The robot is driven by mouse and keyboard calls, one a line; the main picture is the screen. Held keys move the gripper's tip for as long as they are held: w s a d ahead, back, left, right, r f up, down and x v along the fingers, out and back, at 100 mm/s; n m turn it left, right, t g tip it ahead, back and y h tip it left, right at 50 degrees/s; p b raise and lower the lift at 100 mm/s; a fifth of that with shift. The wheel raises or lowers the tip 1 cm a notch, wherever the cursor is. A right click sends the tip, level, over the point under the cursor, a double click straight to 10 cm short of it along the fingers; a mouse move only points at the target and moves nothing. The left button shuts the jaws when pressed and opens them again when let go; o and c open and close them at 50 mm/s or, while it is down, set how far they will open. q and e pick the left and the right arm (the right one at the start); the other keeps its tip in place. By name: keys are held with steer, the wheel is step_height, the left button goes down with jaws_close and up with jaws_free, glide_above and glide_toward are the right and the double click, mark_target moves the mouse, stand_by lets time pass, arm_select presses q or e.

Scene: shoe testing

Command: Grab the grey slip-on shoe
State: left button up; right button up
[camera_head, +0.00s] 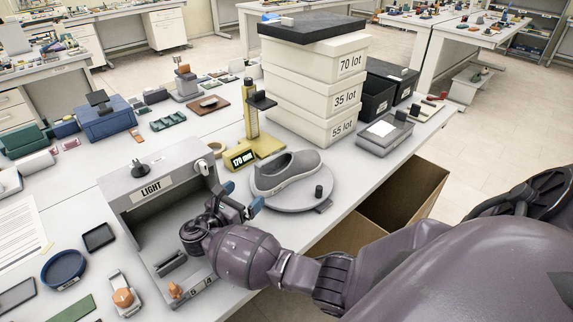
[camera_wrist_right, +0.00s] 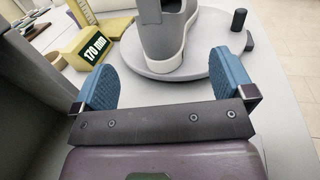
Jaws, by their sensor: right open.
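The grey slip-on shoe (camera_head: 286,172) lies on a round grey platform (camera_head: 312,196) near the table's right edge. In the right wrist view the shoe (camera_wrist_right: 164,45) stands ahead of the jaws, with one end towards me. My right gripper (camera_head: 243,197) is left of the shoe, apart from it. Its two blue fingers (camera_wrist_right: 165,82) are spread wide with nothing between them. The shoe's far end is cut off in the right wrist view. My left gripper does not show.
A yellow gauge (camera_head: 262,145) reading 170 mm stands behind the platform. A grey box marked LIGHT (camera_head: 152,187) is left of my right gripper. Stacked white boxes (camera_head: 318,95) stand behind the shoe. An open cardboard box (camera_head: 420,185) is beyond the table's right edge.

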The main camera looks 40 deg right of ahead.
mark_target(260, 179)
steer(key=x, duration=0.4)
steer(key=shift+d, duration=0.3)
steer(key=shift+w+d+r, duration=0.1)
steer(key=shift+d+r, duration=0.1)
steer(key=shift+d, duration=0.5)
steer(key=b+x, duration=0.1)
steer(key=x, duration=0.3)
steer(key=shift+r, duration=0.2)
steer(key=c, duration=0.7)
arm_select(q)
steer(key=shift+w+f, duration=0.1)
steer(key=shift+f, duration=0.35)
arm_select(e)
steer(key=c, duration=0.5)
